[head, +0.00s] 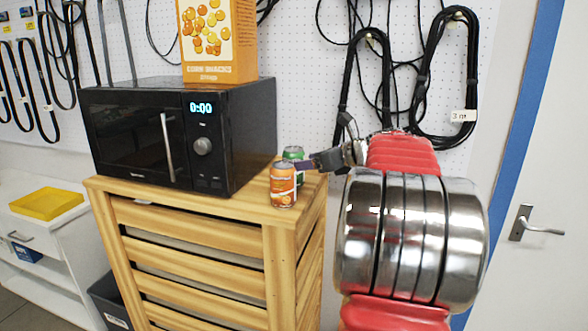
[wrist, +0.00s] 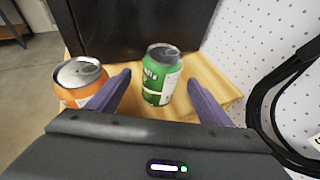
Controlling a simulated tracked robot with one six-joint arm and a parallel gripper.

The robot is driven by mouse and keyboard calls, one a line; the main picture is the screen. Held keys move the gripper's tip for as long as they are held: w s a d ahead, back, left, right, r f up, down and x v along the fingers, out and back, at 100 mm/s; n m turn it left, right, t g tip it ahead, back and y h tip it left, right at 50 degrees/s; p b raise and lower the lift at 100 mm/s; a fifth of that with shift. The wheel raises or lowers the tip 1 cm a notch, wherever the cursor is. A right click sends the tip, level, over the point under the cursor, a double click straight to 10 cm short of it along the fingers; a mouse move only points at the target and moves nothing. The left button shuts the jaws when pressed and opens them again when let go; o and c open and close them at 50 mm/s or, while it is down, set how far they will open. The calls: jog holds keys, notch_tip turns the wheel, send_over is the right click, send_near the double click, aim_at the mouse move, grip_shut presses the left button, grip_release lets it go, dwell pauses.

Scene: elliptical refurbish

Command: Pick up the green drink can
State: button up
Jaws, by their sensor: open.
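The green drink can (head: 294,154) stands upright on the wooden cabinet top, partly hidden behind an orange can (head: 283,185) in the head view. In the wrist view the green can (wrist: 161,76) stands between and a little beyond my two fingers, with a gap on its right side. My gripper (wrist: 160,92) is open and empty. In the head view my gripper (head: 310,164) is at the right of the cans, its fingers partly hidden. In the wrist view the orange can (wrist: 80,82) stands just outside the left finger.
A black microwave (head: 130,140) stands on the wooden cabinet (head: 190,208) behind the cans, with a corn snacks box (head: 218,45) on top. Black cables (head: 425,80) hang on the pegboard wall. A yellow tray (head: 45,203) lies on a white unit at the left.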

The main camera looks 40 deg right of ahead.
jog(key=shift+w, duration=0.1)
jog(key=shift+x, duration=2.55)
jog(key=shift+d+r, duration=0.1)
jog(key=shift+c, duration=0.5)
jog(key=c, duration=1.3)
jog(key=shift+r, duration=0.15)
notch_tip(320, 180, up, 10)
jog(key=shift+f, duration=0.1)
